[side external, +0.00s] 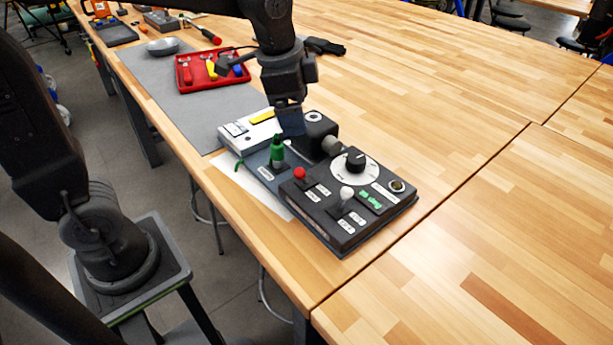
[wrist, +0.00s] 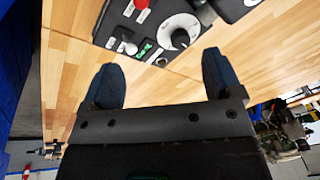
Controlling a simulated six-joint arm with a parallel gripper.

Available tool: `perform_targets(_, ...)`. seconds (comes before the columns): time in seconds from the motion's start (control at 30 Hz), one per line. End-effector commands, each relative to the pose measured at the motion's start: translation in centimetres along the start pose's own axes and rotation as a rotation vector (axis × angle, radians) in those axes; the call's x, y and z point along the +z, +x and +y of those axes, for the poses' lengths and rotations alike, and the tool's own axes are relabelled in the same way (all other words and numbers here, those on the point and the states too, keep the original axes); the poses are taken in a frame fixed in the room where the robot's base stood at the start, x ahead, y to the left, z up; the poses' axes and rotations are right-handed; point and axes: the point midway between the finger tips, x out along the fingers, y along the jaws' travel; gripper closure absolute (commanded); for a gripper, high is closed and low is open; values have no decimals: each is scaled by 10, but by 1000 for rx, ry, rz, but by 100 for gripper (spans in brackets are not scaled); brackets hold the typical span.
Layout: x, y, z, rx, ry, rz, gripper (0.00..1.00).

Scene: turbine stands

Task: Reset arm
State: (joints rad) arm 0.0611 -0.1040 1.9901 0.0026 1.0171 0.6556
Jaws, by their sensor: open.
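My gripper (side external: 291,120) hangs fingers down from my arm in the side external view, over the back part of a group of control boxes. In the wrist view my gripper (wrist: 163,78) has its two dark blue fingers wide apart, with nothing between them but bare table wood. A black control box (side external: 350,198) carries a red-topped lever, a white-topped lever, a black dial knob on a white disc and green lettering; it also shows at the top of the wrist view (wrist: 127,35). From the side, I cannot tell whether the fingers touch anything.
Beside the box stand a green-topped lever unit (side external: 277,152), a white box (side external: 245,131) and a black housing (side external: 315,123). A red tool tray (side external: 189,87) and grey bowl (side external: 163,47) lie on the grey mat (side external: 165,97). The wooden table (side external: 480,130) is clear to the right.

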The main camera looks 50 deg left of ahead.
Motion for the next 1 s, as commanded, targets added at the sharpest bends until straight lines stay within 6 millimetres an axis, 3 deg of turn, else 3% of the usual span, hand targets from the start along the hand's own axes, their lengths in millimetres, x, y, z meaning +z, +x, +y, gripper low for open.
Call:
perform_targets(0.03,16,-11,8,-22,-78,27,15)
perform_targets(0.17,51,-26,30,-61,-283,91,15)
perform_targets(0.4,102,-29,64,-97,-595,197,15)
perform_targets(0.6,118,-25,76,-103,-704,237,15)
perform_targets(1.0,119,-25,76,-102,-712,238,15)
